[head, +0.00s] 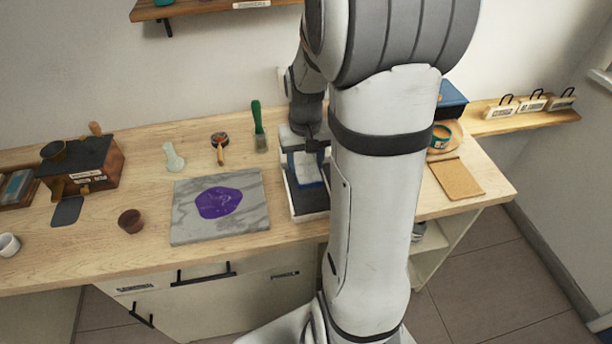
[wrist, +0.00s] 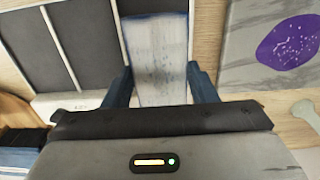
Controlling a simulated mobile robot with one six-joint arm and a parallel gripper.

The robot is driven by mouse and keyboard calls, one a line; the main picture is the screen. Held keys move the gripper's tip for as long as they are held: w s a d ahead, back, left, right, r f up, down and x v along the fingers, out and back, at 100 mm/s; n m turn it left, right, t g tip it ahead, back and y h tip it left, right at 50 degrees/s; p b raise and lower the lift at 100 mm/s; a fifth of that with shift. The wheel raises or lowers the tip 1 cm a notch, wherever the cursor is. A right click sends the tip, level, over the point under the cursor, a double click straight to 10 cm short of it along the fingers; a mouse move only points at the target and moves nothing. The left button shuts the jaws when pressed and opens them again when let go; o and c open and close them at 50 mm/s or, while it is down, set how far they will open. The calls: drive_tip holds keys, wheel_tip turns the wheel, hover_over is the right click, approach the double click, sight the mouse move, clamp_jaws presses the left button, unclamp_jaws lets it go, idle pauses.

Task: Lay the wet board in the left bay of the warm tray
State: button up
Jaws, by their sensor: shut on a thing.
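The wet board is pale with a blue edge and shows in the head view (head: 307,168) and, mottled grey-white, in the wrist view (wrist: 155,58). My gripper (wrist: 160,84) is shut on it, one blue finger on each side. The warm tray (head: 311,203) has a white frame and dark bays split by pale ribs, also seen in the wrist view (wrist: 80,40). The board is over the tray, above the bay nearest the marble slab, which is the left one in the head view. I cannot tell whether it touches the tray floor. My arm hides the tray's right part.
A marble slab (head: 182,228) with a purple patch (head: 219,203) lies left of the tray. A brown cup (head: 131,220) and wooden box (head: 98,170) are farther left. A cork-coloured board (head: 457,179) lies at right.

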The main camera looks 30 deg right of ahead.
sight(307, 165)
drive_tip(key=shift+s+d+f+p, duration=0.1)
drive_tip(key=shift+f+p, duration=0.05)
drive_tip(key=shift+f, duration=1.55)
drive_tip(key=shift+s+d+f+p, duration=0.1)
drive_tip(key=shift+f+p, duration=0.05)
drive_tip(key=shift+f, duration=1.5)
drive_tip(key=shift+f, duration=0.1)
drive_tip(key=shift+w+f, duration=0.1)
drive_tip(key=shift+f, duration=0.05)
drive_tip(key=o, duration=1)
drive_tip(key=shift+r, duration=0.2)
wheel_tip(307, 165, up, 12)
drive_tip(key=shift+f+b, duration=0.1)
drive_tip(key=shift+b, duration=0.3)
drive_tip(key=s+a+r+n+t, duration=0.1)
drive_tip(key=s+a+r, duration=0.1)
drive_tip(key=s+a, duration=0.2)
drive_tip(key=s+a+r+n+t, duration=0.1)
drive_tip(key=s+a+r, duration=0.1)
drive_tip(key=s+a, duration=0.2)
drive_tip(key=s+a+r+n+t, duration=0.1)
drive_tip(key=s+a+r, duration=0.1)
drive_tip(key=s+a, duration=0.2)
drive_tip(key=shift+s+r, duration=0.15)
drive_tip(key=shift+s, duration=0.35)
